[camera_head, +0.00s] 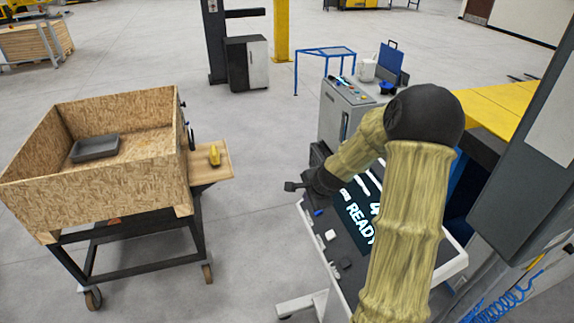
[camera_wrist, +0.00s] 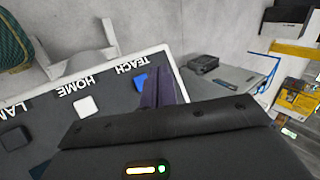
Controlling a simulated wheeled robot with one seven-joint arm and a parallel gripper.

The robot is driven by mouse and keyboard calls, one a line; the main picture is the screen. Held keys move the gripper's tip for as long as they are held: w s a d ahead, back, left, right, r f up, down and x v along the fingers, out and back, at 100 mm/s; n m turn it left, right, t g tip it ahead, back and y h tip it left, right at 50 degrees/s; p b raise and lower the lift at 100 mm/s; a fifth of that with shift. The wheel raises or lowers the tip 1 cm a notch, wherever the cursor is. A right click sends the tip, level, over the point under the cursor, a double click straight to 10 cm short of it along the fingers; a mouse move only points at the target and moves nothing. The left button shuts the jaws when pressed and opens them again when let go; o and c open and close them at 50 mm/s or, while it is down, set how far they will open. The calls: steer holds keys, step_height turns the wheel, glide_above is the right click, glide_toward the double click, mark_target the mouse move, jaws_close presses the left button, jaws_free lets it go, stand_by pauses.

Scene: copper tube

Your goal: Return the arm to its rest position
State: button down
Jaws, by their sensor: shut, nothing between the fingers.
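My arm, in a yellowish sleeve, rises at the right of the head view and bends over a control console (camera_head: 445,262). My gripper (camera_head: 291,186) points left at the upper left edge of the console's panel. It is shut and empty. In the wrist view the closed fingers (camera_wrist: 165,86) are beside the blue button (camera_wrist: 140,84) near the word TEACH. I cannot tell whether they touch it. A white button (camera_wrist: 85,105) sits by the word HOME, and a dark button (camera_wrist: 15,137) is at the left. The panel's screen reads READY, partly hidden by my arm.
A wooden bin (camera_head: 100,187) on a wheeled frame stands left, holding a grey tray (camera_head: 95,148). A yellow object (camera_head: 214,154) lies on its side shelf. A grey cabinet (camera_head: 345,112) stands behind the console. Floor between the bin and console is clear.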

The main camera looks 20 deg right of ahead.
steer(key=s+a+n+g+b, duration=0.1)
steer(key=s+a+n+b, duration=0.1)
steer(key=s+n, duration=0.3)
steer(key=s+a+n+g+b, duration=0.1)
steer(key=s+a+n, duration=0.4)
steer(key=s, duration=0.5)
steer(key=s+a+n+g+b, duration=0.2)
steer(key=s+a+n+b, duration=0.2)
steer(key=s+n, duration=0.3)
steer(key=shift+s+a+f+h, duration=0.2)
steer(key=shift+a+f+h, duration=0.1)
steer(key=shift+h, duration=0.1)
